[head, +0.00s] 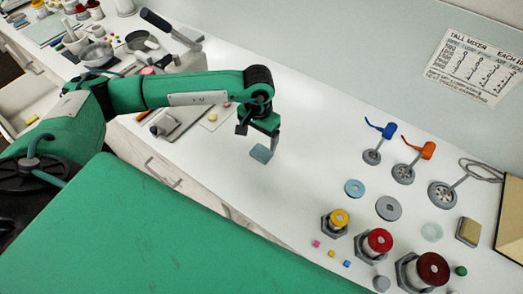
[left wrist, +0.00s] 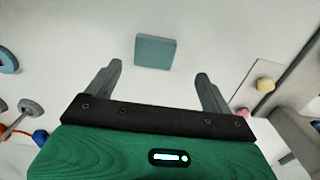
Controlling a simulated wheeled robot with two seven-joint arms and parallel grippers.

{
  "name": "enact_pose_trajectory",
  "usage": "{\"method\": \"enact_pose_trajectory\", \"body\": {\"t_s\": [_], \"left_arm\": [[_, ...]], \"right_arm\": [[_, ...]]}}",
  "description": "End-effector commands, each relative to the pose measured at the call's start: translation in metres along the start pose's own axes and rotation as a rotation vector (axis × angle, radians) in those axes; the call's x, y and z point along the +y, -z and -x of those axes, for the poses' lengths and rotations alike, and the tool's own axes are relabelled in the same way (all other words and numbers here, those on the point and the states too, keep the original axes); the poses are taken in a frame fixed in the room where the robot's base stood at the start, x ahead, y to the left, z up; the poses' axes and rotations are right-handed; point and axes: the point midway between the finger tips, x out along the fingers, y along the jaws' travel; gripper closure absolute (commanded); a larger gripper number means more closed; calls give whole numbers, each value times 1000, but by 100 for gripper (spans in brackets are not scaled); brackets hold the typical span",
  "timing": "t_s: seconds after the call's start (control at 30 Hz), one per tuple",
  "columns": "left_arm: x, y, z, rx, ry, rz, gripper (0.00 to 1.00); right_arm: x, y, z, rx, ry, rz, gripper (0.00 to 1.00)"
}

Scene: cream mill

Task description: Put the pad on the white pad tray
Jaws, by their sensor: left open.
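The pad (head: 261,154), a small blue-grey square block, shows just below my left gripper (head: 257,136) over the white counter. In the left wrist view the pad (left wrist: 155,51) shows beyond the two spread fingertips (left wrist: 160,70), in line with the gap between them. My left gripper is open, and no finger visibly touches the pad. A flat white tray (head: 218,125) with small round yellowish and pinkish pieces lies left of the gripper; I cannot tell surely that it is the pad tray. My right gripper is not in view.
Blue-handled (head: 373,155) and orange-handled (head: 404,174) tools, discs and hex-based jars with yellow (head: 339,217) and red (head: 379,240) tops stand at the right. A grey machine (head: 185,55), pans and bowls crowd the back left. The counter between the left gripper and the jars is clear.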

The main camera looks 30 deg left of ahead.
Motion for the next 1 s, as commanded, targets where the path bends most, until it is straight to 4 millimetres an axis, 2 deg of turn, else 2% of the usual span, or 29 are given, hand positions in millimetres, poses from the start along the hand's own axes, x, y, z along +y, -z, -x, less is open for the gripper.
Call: {"method": "enact_pose_trajectory", "body": {"t_s": [0.23,0.33,0.5,0.63,0.93,1.0], "left_arm": [[2,-1,-16,-1,-1,0,15],[4,-4,-23,-3,0,-1,15],[9,-9,-42,-3,-1,-1,15],[8,-8,-60,-2,-1,0,15],[8,-7,-67,1,-1,-1,15],[8,-7,-66,1,-1,-1,29]], "right_arm": [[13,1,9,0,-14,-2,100],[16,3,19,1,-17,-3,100],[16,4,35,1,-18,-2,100],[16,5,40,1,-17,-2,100],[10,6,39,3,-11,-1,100],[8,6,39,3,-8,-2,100]]}}
